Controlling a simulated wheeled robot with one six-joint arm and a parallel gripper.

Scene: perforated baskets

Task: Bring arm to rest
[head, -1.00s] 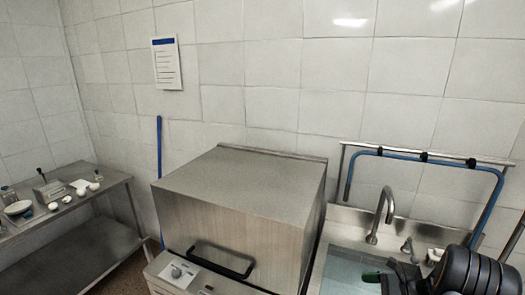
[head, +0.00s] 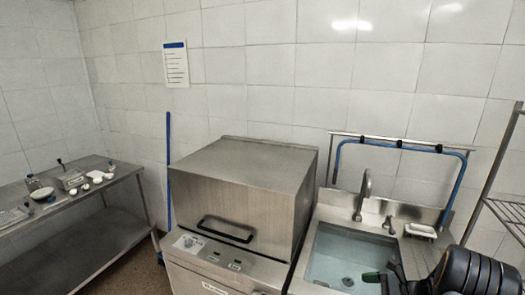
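My black arm shows at the lower right in the head view, in front of the sink (head: 318,268). My gripper (head: 388,284) is at the bottom edge there, partly cut off. A small green piece (head: 372,277) shows at its left end over the basin; I cannot tell whether it is part of the gripper or something held. Whether the fingers are open or shut is not clear.
A steel hood-type machine (head: 245,185) with a black handle stands left of the sink. A faucet (head: 362,195) and blue hose (head: 400,147) are behind the basin. A steel table (head: 75,222) with small items is at left. A wire rack (head: 508,213) stands at right.

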